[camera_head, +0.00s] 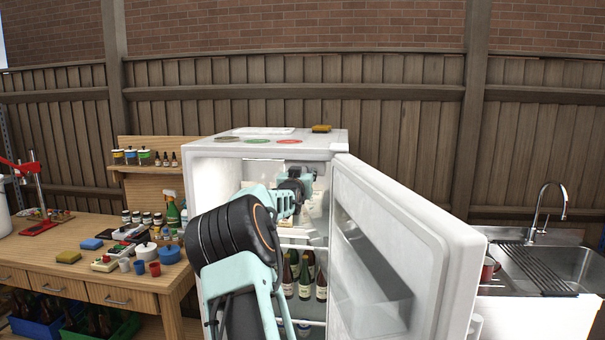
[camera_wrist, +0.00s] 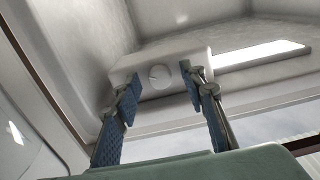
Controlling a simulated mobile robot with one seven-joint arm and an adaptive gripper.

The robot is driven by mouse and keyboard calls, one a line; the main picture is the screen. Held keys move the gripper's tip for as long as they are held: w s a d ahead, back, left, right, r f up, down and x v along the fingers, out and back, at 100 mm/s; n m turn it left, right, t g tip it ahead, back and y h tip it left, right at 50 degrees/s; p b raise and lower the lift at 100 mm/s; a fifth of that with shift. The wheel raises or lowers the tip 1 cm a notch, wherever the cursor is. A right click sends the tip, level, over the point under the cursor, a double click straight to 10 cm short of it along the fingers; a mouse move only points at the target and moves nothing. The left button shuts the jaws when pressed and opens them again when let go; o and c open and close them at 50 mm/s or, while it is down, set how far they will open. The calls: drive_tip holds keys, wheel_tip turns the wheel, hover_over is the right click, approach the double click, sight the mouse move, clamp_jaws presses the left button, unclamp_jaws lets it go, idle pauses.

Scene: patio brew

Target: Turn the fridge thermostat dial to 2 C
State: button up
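The fridge (camera_head: 262,149) stands with its door (camera_head: 425,240) swung open to the right. In the wrist view, the thermostat dial (camera_wrist: 159,77) is a small pale round knob on a white housing (camera_wrist: 177,62) under the fridge ceiling. Its markings are too small to read. My gripper (camera_wrist: 162,85) is open, its two blue-padded fingers apart with the dial showing between them. The fingertips appear close to the housing; I cannot tell if they touch it. In the head view my arm reaches into the upper fridge compartment, and the dial is hidden there.
Dark bottles (camera_head: 305,277) stand on a shelf below my arm. A lit lamp strip (camera_wrist: 260,55) is right of the housing. A wooden workbench (camera_head: 120,275) with jars and cups is at left, a sink (camera_head: 575,268) at right. A sponge (camera_head: 321,128) lies on the fridge top.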

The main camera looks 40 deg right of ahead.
clamp_jaws()
drive_tip(key=m+b, duration=0.3)
idle(0.5)
unclamp_jaws()
drive_tip(key=shift+a, duration=0.1)
drive_tip(key=v, duration=1.2)
